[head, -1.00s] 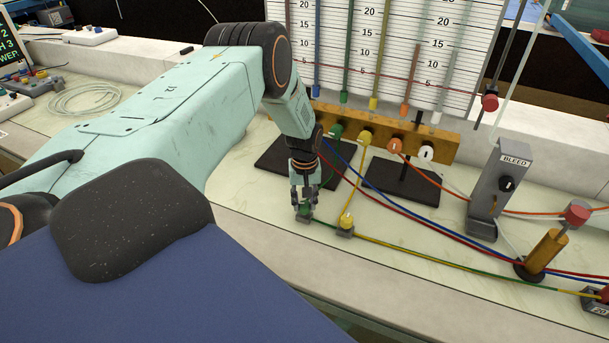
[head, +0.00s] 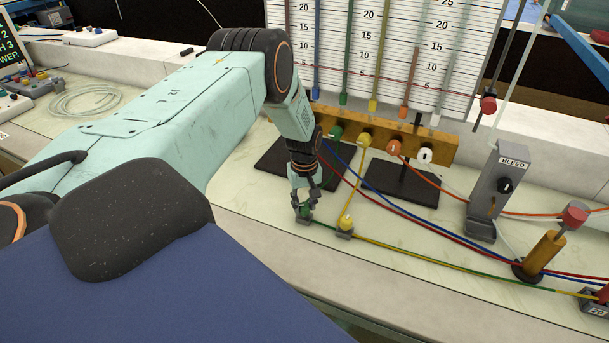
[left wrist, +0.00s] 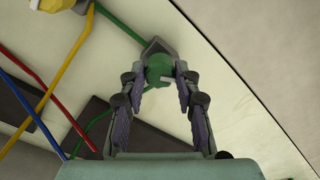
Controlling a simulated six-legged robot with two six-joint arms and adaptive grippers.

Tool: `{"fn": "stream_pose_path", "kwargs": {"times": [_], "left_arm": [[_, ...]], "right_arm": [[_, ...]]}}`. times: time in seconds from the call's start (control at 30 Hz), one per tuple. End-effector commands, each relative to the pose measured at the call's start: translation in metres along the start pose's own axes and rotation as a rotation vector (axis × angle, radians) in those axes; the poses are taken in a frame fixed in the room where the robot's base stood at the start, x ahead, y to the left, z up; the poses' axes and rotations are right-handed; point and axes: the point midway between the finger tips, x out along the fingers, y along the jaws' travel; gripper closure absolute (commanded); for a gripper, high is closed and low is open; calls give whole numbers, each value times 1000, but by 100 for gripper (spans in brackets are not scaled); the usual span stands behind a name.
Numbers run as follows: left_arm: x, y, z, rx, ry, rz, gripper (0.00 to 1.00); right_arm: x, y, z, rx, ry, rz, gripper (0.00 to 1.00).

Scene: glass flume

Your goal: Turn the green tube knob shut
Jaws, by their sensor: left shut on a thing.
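The green tube knob (head: 304,213) sits on a small grey block on the bench, on the green tube. My left gripper (head: 304,203) points down over it, shut on it. In the left wrist view the round green knob (left wrist: 159,67) lies between the two fingertips, with a pale mark on its edge. The fingers hide part of the knob in the head view. My right gripper is not in view.
The yellow knob (head: 346,222) stands close on the right on its own block. Several coloured tubes run across the bench. Behind are a brass manifold (head: 378,136), black base plates (head: 402,186) and the grey BLEED post (head: 489,195).

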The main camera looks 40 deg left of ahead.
Motion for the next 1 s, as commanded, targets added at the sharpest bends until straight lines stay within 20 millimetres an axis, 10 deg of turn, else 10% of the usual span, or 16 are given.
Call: {"fn": "stream_pose_path", "kwargs": {"times": [0.27,0.63,1.0], "left_arm": [[-3,2,-3,0,7,6,46],[-5,1,-1,0,3,3,46],[-66,2,-1,0,4,7,46]], "right_arm": [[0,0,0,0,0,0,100],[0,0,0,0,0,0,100],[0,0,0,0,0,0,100]]}}
